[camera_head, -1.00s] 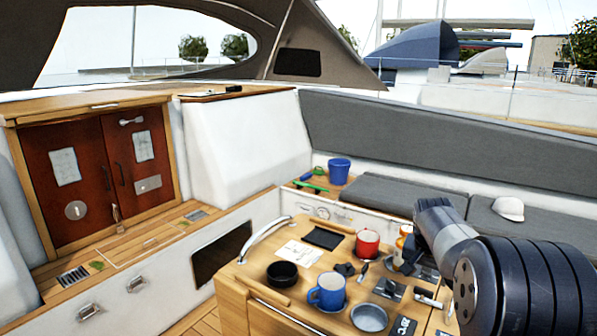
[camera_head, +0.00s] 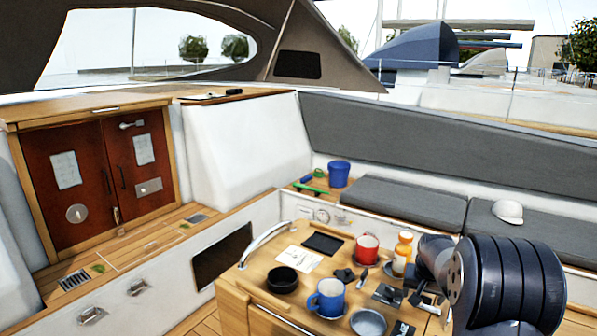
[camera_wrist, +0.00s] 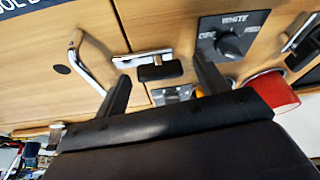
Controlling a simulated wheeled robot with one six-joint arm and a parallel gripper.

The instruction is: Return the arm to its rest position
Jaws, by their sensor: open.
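My arm (camera_head: 510,285) is at the right of the head view, bent over the right end of the wooden cockpit table (camera_head: 262,262). My gripper shows in the wrist view (camera_wrist: 160,85) as two dark fingers spread apart, with nothing between them. Beyond the fingertips are a wooden surface and a small black-and-chrome fitting (camera_wrist: 160,68). In the head view the gripper's fingers cannot be made out clearly behind the arm. A black knob (camera_wrist: 230,42) on a plate marked WHITE lies to the right of the fingers.
On the table stand a blue mug (camera_head: 327,298), a red mug (camera_head: 366,249), an orange bottle (camera_head: 402,254), a black bowl (camera_head: 282,280) and a grey dish (camera_head: 368,322). A blue bucket (camera_head: 339,173) and a white cap (camera_head: 507,212) sit farther back. Open air lies above the table.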

